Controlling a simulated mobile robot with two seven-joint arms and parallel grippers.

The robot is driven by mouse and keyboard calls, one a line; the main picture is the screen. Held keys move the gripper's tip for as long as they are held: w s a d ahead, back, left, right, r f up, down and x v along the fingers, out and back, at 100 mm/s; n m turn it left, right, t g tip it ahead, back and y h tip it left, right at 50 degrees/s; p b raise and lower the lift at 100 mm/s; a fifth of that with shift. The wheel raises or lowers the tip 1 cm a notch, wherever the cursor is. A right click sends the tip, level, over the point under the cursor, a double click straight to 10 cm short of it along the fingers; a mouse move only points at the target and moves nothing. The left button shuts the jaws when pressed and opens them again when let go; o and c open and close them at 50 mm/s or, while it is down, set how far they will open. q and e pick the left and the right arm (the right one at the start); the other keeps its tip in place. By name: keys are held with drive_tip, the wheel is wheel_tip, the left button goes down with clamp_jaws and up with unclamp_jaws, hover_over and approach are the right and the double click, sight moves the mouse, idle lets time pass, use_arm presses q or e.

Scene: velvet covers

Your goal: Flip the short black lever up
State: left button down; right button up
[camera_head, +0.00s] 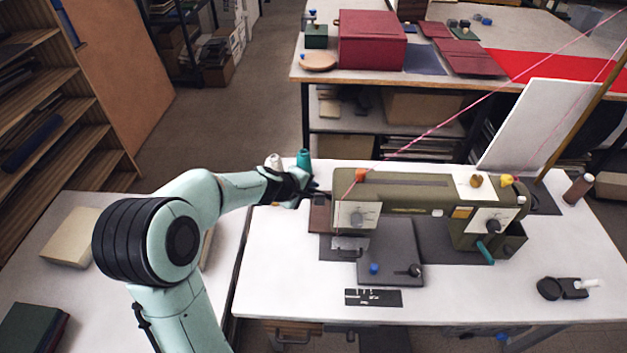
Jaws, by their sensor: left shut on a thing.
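The olive-green sewing machine (400,193) stands on the white table. My left gripper (318,192) is at the machine's left end, near the top and behind the pale front plate. Its dark fingers are shut on a small dark piece there, which fits the short black lever. The fingers hide most of it, so its tilt cannot be told. Another black lever with a round end (413,270) lies on the grey bed plate (385,245), apart from the gripper. My right gripper is not in view.
Teal and white thread cones (303,158) stand just behind the gripper. A pink thread runs from the machine up to the right. A white board (525,125) leans behind the machine. The white table's (285,270) front left is clear.

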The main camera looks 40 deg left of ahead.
use_arm(q)
drive_tip(key=shift+r, duration=0.1)
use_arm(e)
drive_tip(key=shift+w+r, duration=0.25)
use_arm(q)
drive_tip(key=c, duration=1.1)
unclamp_jaws()
drive_tip(key=p+v, duration=0.2)
drive_tip(key=v, duration=1.1)
drive_tip(key=shift+s+d+r, duration=0.15)
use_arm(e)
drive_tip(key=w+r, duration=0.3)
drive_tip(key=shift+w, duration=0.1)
